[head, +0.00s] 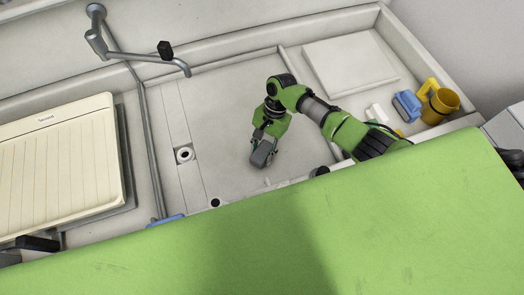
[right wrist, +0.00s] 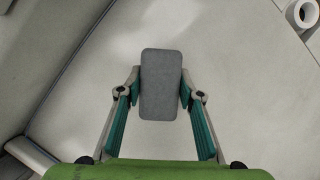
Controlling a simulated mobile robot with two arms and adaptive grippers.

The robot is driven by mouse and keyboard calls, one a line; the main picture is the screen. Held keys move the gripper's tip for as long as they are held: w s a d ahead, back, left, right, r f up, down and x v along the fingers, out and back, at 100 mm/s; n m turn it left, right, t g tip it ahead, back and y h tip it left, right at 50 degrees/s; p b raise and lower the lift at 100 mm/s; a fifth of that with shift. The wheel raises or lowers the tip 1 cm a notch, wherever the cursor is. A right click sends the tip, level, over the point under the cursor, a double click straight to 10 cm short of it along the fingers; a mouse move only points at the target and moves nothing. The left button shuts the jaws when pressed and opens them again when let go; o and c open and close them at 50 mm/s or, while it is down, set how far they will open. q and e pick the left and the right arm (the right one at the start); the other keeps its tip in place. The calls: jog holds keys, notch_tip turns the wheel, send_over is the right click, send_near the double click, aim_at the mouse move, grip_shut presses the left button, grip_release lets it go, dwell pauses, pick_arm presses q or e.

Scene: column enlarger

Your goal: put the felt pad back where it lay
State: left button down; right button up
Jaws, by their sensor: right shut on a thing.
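The felt pad (right wrist: 161,100) is a grey rounded rectangle. In the right wrist view it sits between the two fingertips of my right gripper (right wrist: 161,84), which is shut on its sides. In the head view the right gripper (head: 264,139) points down over the pale basin floor, with the grey pad (head: 262,155) at its tips. I cannot tell whether the pad touches the floor or hangs just above it. The left gripper is not in view.
A cream ribbed board (head: 58,165) lies at the left beside a grey pipe (head: 150,150). A drain-like ring (head: 184,154) is left of the gripper. A white square slab (head: 350,64), a blue block (head: 407,105) and a yellow mug (head: 440,104) are at the right. Floor around the gripper is bare.

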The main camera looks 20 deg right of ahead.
jog(key=shift+f+b, duration=0.4)
jog(key=shift+f, duration=0.25)
dwell(0.7)
jog(key=o, duration=1)
jog(key=shift+o, duration=0.2)
jog(key=shift+r, duration=0.1)
jog(key=shift+p+v, duration=1.15)
jog(key=shift+v, duration=0.2)
jog(key=shift+p+v, duration=0.3)
jog(key=shift+v, duration=2.25)
